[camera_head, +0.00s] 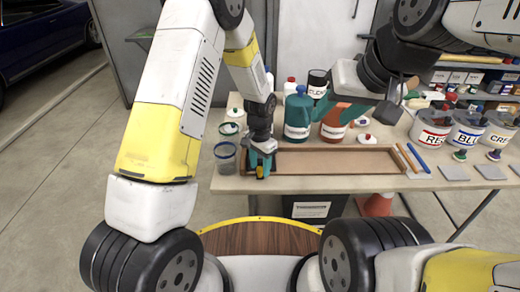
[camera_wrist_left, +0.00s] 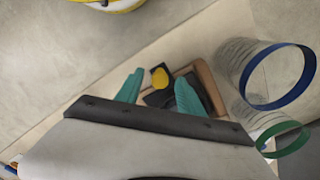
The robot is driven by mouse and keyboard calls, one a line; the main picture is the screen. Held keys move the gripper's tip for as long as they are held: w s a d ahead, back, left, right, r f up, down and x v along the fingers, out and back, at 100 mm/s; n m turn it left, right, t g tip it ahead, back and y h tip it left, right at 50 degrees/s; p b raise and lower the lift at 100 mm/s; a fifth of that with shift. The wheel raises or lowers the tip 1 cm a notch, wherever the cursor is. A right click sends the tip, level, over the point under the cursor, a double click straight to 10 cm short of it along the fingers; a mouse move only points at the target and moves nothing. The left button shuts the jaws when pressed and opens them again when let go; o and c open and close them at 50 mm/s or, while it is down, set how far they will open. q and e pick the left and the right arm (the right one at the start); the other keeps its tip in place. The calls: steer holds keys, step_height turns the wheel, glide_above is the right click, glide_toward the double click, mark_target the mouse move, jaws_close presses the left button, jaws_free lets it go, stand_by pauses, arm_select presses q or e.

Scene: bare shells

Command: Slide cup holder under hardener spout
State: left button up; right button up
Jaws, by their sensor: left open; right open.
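A small black piece with a yellow round top (camera_wrist_left: 160,77) sits at the left end of the wooden tray (camera_head: 325,174); it may be the cup holder, but I cannot tell for sure. My left gripper (camera_head: 262,158) is open above it. In the left wrist view the teal fingers (camera_wrist_left: 158,92) stand on either side of the piece, with a gap visible. A teal jug (camera_head: 297,116) and an orange-red jug (camera_head: 333,123) stand behind the tray; I cannot tell which has the hardener spout. My right gripper (camera_head: 357,101) is open beside the orange-red jug, whose upper part it partly hides.
A clear cup with a blue rim (camera_head: 225,157) stands left of the tray, and a green-rimmed one (camera_head: 229,131) behind it. Both are close to my left gripper in its wrist view. Labelled paint buckets (camera_head: 430,131) stand at the right. Sticks (camera_head: 407,158) lie at the tray's right end.

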arm_select(q)
jaws_close()
stand_by(1.4)
